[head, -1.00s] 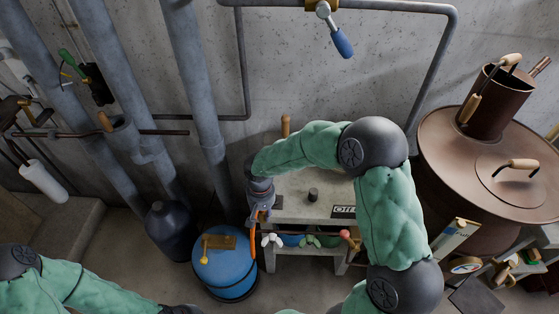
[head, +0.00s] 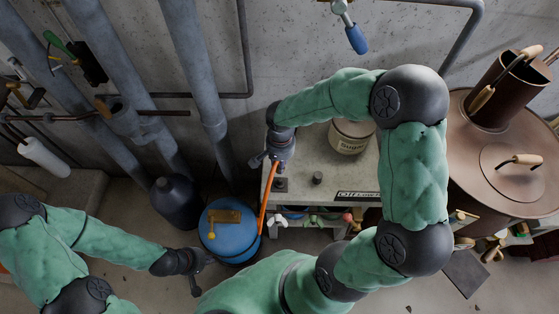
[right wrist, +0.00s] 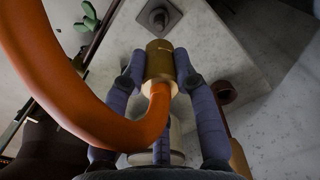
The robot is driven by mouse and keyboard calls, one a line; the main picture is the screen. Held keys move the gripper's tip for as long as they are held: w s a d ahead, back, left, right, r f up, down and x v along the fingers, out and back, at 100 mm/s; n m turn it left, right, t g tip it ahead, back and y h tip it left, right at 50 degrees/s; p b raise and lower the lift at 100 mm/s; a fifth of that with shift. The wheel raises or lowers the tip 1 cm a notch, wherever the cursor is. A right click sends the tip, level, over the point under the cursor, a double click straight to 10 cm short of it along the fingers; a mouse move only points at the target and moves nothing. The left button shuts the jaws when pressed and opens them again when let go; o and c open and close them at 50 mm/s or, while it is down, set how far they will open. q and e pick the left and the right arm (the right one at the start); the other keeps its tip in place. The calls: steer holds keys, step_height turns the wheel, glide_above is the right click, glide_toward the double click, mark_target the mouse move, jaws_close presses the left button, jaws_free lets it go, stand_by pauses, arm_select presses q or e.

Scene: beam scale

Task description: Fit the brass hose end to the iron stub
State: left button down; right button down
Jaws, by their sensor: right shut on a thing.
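The brass hose end (right wrist: 160,62) is held between the fingers of my right gripper (right wrist: 158,75), which is shut on it. The orange hose (right wrist: 95,125) curves away from it to the left. In the right wrist view, the dark iron stub (right wrist: 158,17) on its square plate lies beyond the brass end, apart from it in the picture. My left gripper (head: 198,272) is open and empty by the blue drum.
The blue drum (head: 232,240) stands left of the bench (head: 345,183). A dark post (head: 317,178) and a labelled jar (head: 349,137) stand on the bench. A large copper vessel (head: 510,190) stands at the right. Pipes run along the wall at left.

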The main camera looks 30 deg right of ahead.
steer(key=b, duration=0.5)
glide_above(280, 179)
steer(key=shift+f, duration=2.75)
steer(key=shift+f+b, duration=2.3)
steer(key=shift+f, duration=0.15)
steer(key=c, duration=0.9)
jaws_free()
steer(key=shift+a, duration=0.1)
steer(key=shift+r, duration=0.15)
step_height(280, 179, up, 12)
steer(key=shift+s+f, duration=0.1)
